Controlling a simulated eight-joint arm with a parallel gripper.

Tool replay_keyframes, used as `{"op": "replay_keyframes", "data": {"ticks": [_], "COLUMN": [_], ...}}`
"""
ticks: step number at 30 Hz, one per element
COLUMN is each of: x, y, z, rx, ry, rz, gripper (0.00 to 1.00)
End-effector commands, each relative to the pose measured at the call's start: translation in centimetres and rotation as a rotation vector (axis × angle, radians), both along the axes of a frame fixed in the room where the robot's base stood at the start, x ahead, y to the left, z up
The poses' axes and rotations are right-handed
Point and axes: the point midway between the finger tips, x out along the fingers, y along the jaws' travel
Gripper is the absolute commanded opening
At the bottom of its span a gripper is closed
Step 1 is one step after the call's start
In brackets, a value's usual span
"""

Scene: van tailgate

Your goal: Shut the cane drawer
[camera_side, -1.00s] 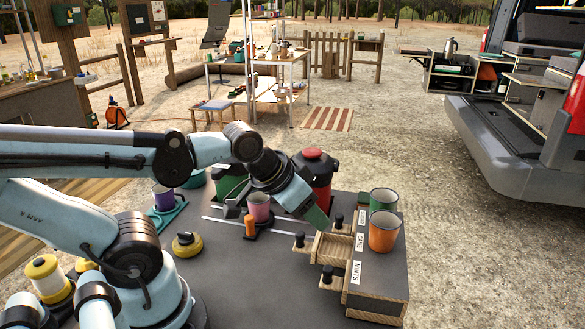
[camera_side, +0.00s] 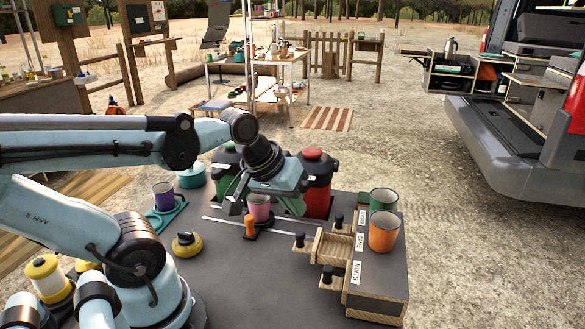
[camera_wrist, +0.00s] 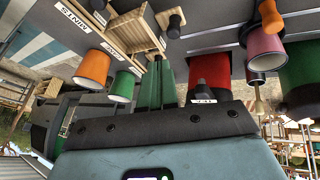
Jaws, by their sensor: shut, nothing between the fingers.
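The drawer unit (camera_side: 376,285) is a wood-and-black box on the right of the table in the side view. Its cane drawer (camera_side: 331,248) is pulled out to the left, an open wooden tray with a black knob (camera_side: 300,240) on its front. The CANE label (camera_side: 360,241) is on the unit's top, and the drawer also shows upside down in the wrist view (camera_wrist: 138,31). My gripper (camera_side: 296,206) is shut and empty, above and behind the drawer, apart from it. In the wrist view its green fingers (camera_wrist: 156,85) lie together.
A green cup (camera_side: 383,199) and an orange cup (camera_side: 384,232) stand on the unit. The other two drawers' knobs flank the open one. A red canister (camera_side: 317,188) is close behind my gripper. A pink cup (camera_side: 259,208) and an orange peg (camera_side: 250,228) stand left.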

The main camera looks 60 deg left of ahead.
Motion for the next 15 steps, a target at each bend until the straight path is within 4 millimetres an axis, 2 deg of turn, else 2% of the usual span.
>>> {"op": "replay_keyframes", "data": {"ticks": [1,6,12,15], "x": [-0.4,-2.2,-4.4,-5.3], "y": [1.1,3.7,6.0,6.8], "z": [0.1,0.6,1.6,2.2], "rx": [-0.075,-0.351,-0.645,-0.761], "ry": [0.029,0.124,0.227,0.270], "rz": [0.145,0.653,1.239,1.479], "gripper": [0.00,0.00,0.00,0.00]}}
